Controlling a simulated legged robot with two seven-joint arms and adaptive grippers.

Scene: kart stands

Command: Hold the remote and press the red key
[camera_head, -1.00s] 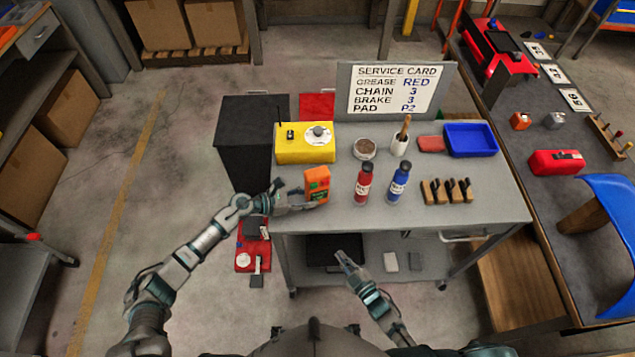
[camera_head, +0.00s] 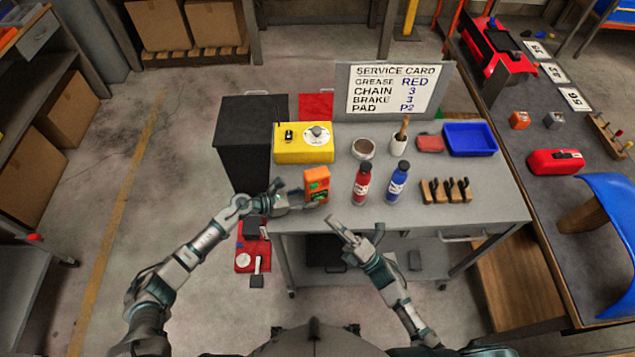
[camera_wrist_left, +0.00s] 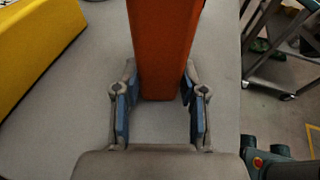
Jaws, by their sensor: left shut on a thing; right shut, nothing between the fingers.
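The orange remote (camera_head: 317,183) stands upright at the front left of the grey table, with a dark and green face toward me. In the left wrist view the orange remote (camera_wrist_left: 161,45) is between the two blue-padded fingers. My left gripper (camera_head: 298,197) is shut on it from the left, low on its body. My right gripper (camera_head: 336,224) is shut and empty, below and to the right of the remote, near the table's front edge. It is apart from the remote. The red key is too small to make out.
A yellow box (camera_head: 304,150) with a dial stands behind the remote. A red bottle (camera_head: 361,183) and a blue bottle (camera_head: 397,182) stand to its right. A wooden holder (camera_head: 446,191) and blue tray (camera_head: 470,140) are farther right. A service card (camera_head: 395,90) stands at the back.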

